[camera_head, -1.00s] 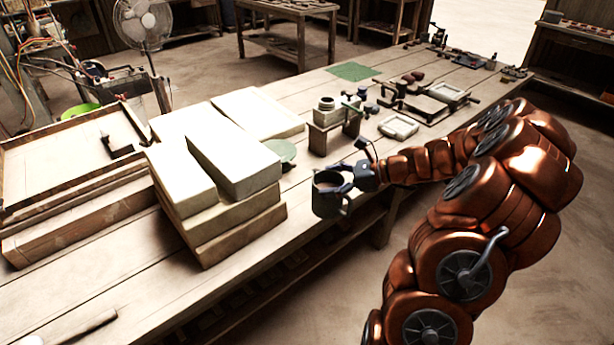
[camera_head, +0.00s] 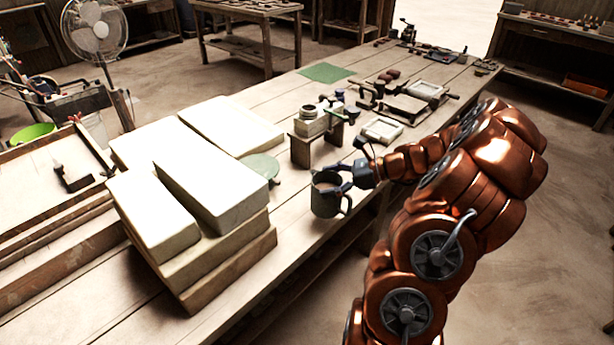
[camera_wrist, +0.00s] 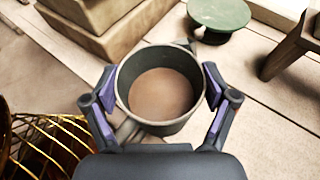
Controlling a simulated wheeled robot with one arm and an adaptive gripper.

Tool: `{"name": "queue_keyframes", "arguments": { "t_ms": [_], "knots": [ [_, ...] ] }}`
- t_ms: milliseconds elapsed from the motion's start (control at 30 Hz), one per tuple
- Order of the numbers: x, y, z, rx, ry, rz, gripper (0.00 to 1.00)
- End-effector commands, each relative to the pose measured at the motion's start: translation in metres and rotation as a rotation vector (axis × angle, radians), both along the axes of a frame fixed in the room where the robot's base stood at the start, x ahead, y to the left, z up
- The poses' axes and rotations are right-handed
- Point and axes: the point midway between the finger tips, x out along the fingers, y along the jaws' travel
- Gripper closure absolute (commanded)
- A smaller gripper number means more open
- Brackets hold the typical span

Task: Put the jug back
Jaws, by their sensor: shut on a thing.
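The jug (camera_head: 326,203) is a dark grey-green vessel with a handle, held upright at the table's front edge in the head view. In the wrist view the jug (camera_wrist: 126,84) is seen from above, with brown liquid inside. My gripper (camera_head: 338,180) is shut on the jug, with a finger on each side of its upper wall; it also shows in the wrist view (camera_wrist: 160,90). I cannot tell whether the jug's base touches the table.
Stacked pale slabs (camera_head: 210,185) stand to the left of the jug. A small wooden stand (camera_head: 315,138) with a pot on it is behind. A white tile frame (camera_head: 382,131), a press (camera_head: 405,105) and a green mat (camera_head: 326,73) lie farther along the table (camera_head: 240,275).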

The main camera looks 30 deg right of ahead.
Motion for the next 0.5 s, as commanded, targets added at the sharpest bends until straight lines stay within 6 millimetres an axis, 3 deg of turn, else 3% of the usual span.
{"name": "queue_keyframes", "arguments": {
  "t_ms": [300, 500],
  "knots": [
    [0.063, 0.002, -0.005, -0.001, -0.001, 0.002, 0.85],
    [0.088, 0.003, -0.006, -0.001, -0.002, 0.0, 0.85]
  ]
}}
